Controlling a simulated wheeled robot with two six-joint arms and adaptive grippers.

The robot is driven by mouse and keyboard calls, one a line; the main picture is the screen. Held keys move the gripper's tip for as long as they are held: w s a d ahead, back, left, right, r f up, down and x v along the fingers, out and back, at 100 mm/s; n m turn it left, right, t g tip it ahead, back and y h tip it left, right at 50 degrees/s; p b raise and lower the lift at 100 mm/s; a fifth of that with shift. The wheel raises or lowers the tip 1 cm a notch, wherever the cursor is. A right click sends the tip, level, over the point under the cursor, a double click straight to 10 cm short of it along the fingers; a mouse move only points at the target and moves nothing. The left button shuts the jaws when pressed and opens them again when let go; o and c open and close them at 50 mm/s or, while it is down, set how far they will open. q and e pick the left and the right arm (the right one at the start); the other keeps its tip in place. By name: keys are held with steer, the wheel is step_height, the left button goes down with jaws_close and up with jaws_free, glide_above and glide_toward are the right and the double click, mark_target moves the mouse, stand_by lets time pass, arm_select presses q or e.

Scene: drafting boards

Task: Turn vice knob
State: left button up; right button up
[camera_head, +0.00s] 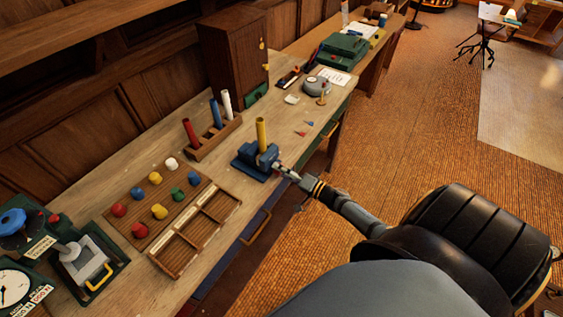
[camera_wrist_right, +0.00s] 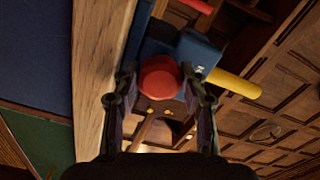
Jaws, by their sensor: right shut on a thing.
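The blue vice (camera_head: 257,160) stands near the front edge of the workbench, with a yellow rod (camera_head: 261,135) upright in it. My right gripper (camera_head: 284,170) reaches in from the lower right to the front side of the vice. In the right wrist view the red vice knob (camera_wrist_right: 159,77) lies between the two fingers of my right gripper (camera_wrist_right: 160,95), which is shut on it. The blue vice body (camera_wrist_right: 200,48) and the yellow rod (camera_wrist_right: 233,83) show behind the knob. My left gripper is not in view.
A wooden rack (camera_head: 215,139) with red, blue and white rods stands behind the vice. A board of coloured knobs (camera_head: 163,207) and an empty divided tray (camera_head: 186,246) lie to the left.

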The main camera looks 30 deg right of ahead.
steer(key=shift+f, duration=0.1)
steer(key=o, duration=1.1)
steer(key=shift+o, duration=0.2)
steer(key=shift+s, duration=0.1)
steer(key=v, duration=0.7)
steer(key=shift+s+d, duration=0.15)
steer(key=shift+s, duration=0.2)
